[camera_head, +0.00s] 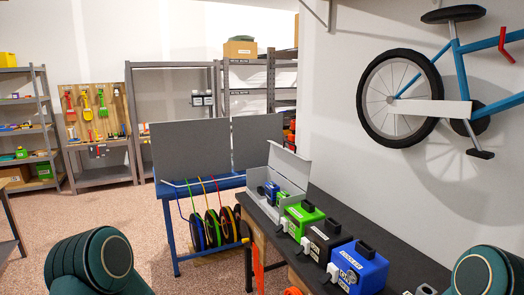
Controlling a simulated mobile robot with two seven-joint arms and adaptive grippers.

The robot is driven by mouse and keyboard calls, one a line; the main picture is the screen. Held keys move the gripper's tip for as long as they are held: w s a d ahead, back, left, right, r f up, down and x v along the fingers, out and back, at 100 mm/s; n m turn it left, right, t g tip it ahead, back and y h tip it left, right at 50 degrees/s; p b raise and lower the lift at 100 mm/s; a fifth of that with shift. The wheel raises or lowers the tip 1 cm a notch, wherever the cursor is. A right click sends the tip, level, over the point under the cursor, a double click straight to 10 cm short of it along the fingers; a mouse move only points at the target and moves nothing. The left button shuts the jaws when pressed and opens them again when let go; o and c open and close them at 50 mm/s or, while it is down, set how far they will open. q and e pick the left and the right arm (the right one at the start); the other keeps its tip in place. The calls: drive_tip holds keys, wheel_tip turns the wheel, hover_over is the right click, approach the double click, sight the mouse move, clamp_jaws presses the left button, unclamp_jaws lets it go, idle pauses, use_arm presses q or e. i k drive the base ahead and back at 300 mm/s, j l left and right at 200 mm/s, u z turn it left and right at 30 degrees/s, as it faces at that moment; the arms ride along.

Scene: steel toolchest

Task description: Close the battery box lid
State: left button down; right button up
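The battery box (262,206) is most likely the light grey open box on the dark bench, near the middle of the camera_head view. Its lid (289,168) stands raised, tilted up at the back right. Blue and green items (272,192) show inside it. Neither of my grippers shows in this view. Only rounded dark green parts of my arms show at the bottom left and bottom right corners, well apart from the box.
A green case (300,216), a black case (326,238) and a blue case (361,268) stand in a row on the dark bench (396,256), in front of the box. A blue rack with cable reels (208,228) stands left of the bench. A bicycle (440,107) hangs on the right wall.

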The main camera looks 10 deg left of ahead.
sight(296, 168)
drive_tip(key=i+j+u, duration=0.1)
drive_tip(key=i, duration=0.35)
drive_tip(key=i+j, duration=0.3)
drive_tip(key=i, duration=0.15)
drive_tip(key=u, duration=0.05)
